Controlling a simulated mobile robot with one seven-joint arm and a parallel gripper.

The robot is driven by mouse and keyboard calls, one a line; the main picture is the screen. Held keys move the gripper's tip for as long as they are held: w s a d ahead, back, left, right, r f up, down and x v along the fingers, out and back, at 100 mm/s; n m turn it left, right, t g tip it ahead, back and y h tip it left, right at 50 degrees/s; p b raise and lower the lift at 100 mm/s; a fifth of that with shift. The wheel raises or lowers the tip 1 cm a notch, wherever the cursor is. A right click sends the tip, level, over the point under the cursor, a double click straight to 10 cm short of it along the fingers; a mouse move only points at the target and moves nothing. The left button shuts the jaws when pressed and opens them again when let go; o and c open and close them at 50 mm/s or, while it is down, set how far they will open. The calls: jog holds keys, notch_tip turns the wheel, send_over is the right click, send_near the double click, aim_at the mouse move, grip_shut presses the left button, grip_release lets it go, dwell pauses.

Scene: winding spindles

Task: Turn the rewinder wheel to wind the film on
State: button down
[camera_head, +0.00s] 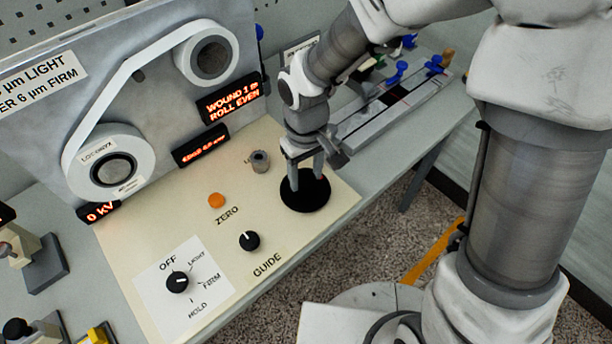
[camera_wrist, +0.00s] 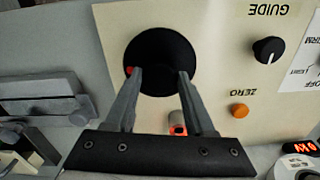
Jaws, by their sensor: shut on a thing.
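The rewinder wheel (camera_head: 303,197) is a black disc on the right end of the cream panel, with a small red mark near its edge. It also shows in the wrist view (camera_wrist: 158,48). My gripper (camera_head: 306,176) points down over the wheel. Its two fingers (camera_wrist: 159,74) stand apart with the wheel's black middle part between them, gripped; the exact contact is hard to see. The white film (camera_head: 120,85) runs from the upper roll (camera_head: 211,56) to the lower-left roll (camera_head: 109,162). A display (camera_head: 232,101) reads "WOUND 1 m ROLL EVEN".
The panel carries a GUIDE knob (camera_head: 249,240), an orange ZERO button (camera_head: 216,200), an OFF/LIGHT/FIRM/HOLD dial (camera_head: 177,282) and a grey post (camera_head: 260,161) close to the wheel. Another display (camera_head: 99,212) reads "0 kV". A railed fixture (camera_head: 395,110) with blue knobs lies behind my arm.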

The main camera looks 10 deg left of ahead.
aim_at(306, 179)
jog(key=shift+m+b, duration=0.35)
jog(key=shift+m, duration=0.55)
jog(key=shift+c, duration=1.3)
grip_release()
jog(key=shift+r, duration=0.1)
notch_tip(306, 179, up, 17)
jog(key=p, duration=0.2)
jog(key=shift+r, duration=0.15)
